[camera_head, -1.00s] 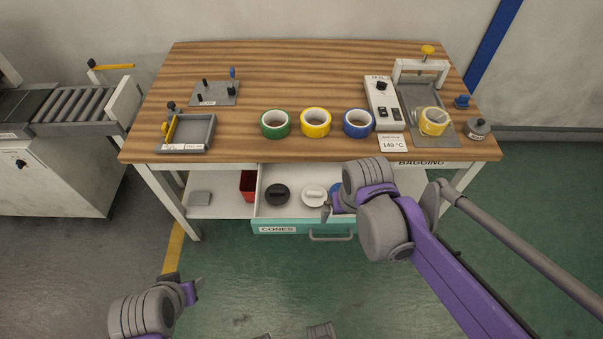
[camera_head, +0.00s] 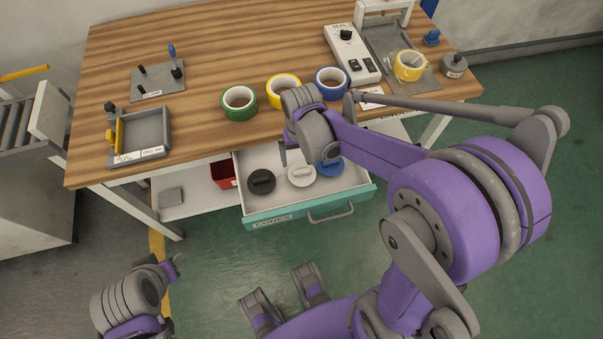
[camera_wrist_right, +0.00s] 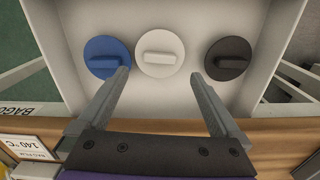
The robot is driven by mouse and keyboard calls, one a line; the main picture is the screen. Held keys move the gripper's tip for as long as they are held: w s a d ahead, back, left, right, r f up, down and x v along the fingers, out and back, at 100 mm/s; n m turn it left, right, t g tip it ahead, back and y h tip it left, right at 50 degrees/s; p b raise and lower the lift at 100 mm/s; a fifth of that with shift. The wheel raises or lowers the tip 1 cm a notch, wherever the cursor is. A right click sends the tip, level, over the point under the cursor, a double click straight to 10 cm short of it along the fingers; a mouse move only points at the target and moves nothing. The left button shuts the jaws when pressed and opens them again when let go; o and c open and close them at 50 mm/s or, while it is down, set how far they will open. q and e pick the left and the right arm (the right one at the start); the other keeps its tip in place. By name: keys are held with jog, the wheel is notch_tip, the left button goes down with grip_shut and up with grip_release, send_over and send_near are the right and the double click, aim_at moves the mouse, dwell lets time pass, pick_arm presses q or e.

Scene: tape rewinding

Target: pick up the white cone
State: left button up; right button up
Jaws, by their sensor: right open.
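The white cone (camera_head: 301,174) lies in the open drawer (camera_head: 283,210) between the black cone (camera_head: 261,181) and the blue cone (camera_head: 331,167). In the right wrist view the white cone (camera_wrist_right: 160,38) is a round disc with a raised bar handle. My right gripper (camera_head: 304,157) is over the drawer, open and empty. In the wrist view its fingertips (camera_wrist_right: 160,77) are spread to either side below the white cone's handle, with nothing between them. My left gripper (camera_head: 176,260) is low at the left, away from the drawer; its jaws are unclear.
On the wooden table (camera_head: 205,60) stand green (camera_head: 239,103), yellow (camera_head: 284,90) and blue (camera_head: 332,83) tape rolls, partly behind my right arm. A red bin (camera_head: 223,174) is left of the drawer. The drawer's teal front and handle (camera_head: 331,212) face me.

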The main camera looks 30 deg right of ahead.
aim_at(302, 171)
jog(key=f, duration=0.5)
jog(key=shift+s+f+b, duration=0.1)
jog(key=shift+s+b, duration=0.15)
jog(key=shift+b, duration=0.15)
jog(key=c, duration=1.4)
